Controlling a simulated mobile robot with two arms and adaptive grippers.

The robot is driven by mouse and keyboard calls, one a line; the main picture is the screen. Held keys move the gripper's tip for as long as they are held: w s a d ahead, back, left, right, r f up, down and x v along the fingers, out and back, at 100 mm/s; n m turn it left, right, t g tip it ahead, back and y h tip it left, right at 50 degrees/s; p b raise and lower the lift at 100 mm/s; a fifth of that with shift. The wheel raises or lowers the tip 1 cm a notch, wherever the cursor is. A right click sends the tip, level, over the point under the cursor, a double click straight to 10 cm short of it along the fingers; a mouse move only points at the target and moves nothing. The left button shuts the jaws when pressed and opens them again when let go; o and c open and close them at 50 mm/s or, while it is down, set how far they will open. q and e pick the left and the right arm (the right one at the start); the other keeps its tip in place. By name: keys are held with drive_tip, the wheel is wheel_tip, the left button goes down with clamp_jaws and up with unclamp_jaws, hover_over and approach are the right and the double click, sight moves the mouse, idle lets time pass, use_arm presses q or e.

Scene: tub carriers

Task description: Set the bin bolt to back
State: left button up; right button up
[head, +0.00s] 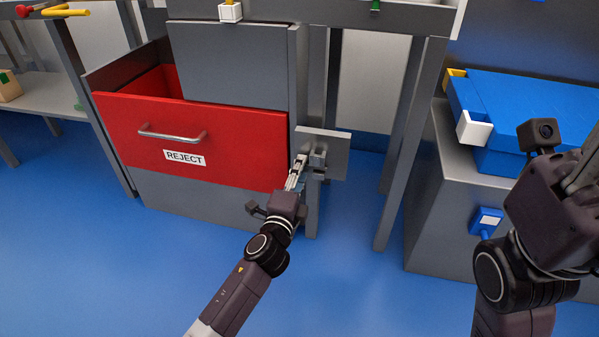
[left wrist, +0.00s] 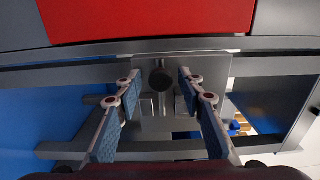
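The bin bolt sits on a grey plate (head: 335,150) on the grey post beside the red bin front (head: 235,130), which is labelled REJECT. In the left wrist view the grey plate (left wrist: 210,72) carries a dark round knob (left wrist: 160,78). My left gripper (head: 298,166) reaches up to the plate in the head view. In the left wrist view its two fingers (left wrist: 160,90) are apart, one on each side of the knob, with visible gaps. The fingers partly hide the bolt in the head view. My right gripper (head: 584,165) is only partly seen at the right edge.
The red bin stands out from its grey cabinet (head: 235,65), with a metal handle (head: 172,134) on its front. Grey table legs (head: 405,150) stand right of the bolt. A blue box (head: 530,110) lies on a grey cabinet at right. Blue floor in front is clear.

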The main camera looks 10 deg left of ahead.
use_arm(q)
drive_tip(key=s, duration=1.2)
drive_tip(key=shift+a, duration=0.25)
